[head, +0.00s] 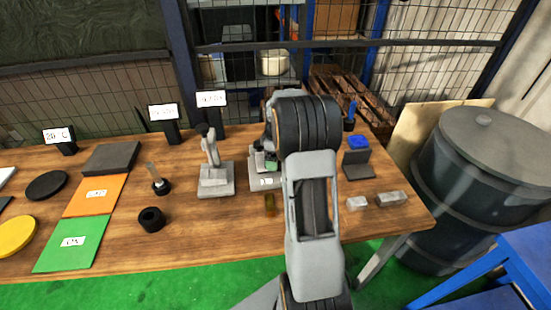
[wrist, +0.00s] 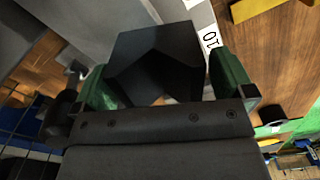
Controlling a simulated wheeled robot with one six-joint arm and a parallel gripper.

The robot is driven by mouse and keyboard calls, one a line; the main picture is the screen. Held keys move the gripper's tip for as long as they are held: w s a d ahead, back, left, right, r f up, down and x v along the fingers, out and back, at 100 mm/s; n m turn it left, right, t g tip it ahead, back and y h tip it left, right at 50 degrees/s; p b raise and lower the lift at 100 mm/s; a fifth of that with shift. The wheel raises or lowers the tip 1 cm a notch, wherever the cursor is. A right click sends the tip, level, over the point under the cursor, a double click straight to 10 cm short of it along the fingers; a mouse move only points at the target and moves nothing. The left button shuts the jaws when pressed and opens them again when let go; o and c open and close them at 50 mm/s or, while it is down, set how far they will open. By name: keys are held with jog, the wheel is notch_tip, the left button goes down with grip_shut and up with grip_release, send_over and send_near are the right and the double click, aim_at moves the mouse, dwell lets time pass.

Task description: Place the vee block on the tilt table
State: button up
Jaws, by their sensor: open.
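The vee block is a dark block with a V notch (wrist: 155,55); in the wrist view it sits between the two green fingers of my gripper (wrist: 167,82). The gripper is open around it; any finger contact is unclear. The block appears to rest on a light grey device, likely the tilt table, whose white label reads "10" (wrist: 208,38). In the head view this grey device (head: 262,183) stands mid-table, partly hidden by my arm. My gripper (head: 268,163) is low over it, mostly hidden, and the block cannot be made out clearly there.
A grey stand (head: 215,182) is just left of the device. A black ring (head: 151,219) and coloured mats (head: 75,243) are left.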

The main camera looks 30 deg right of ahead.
notch_tip(320, 180, up, 10)
jog(key=s+a+r+m, duration=0.1)
jog(key=s+a+r, duration=0.15)
jog(key=a, duration=0.25)
jog(key=s+a+f+m+t, duration=0.2)
jog(key=s+a+m, duration=0.5)
jog(key=s+a, duration=0.9)
jog(key=shift+t, duration=0.8)
jog(key=shift+f, duration=0.1)
jog(key=shift+r+p, duration=0.75)
jog(key=shift+r, duration=0.1)
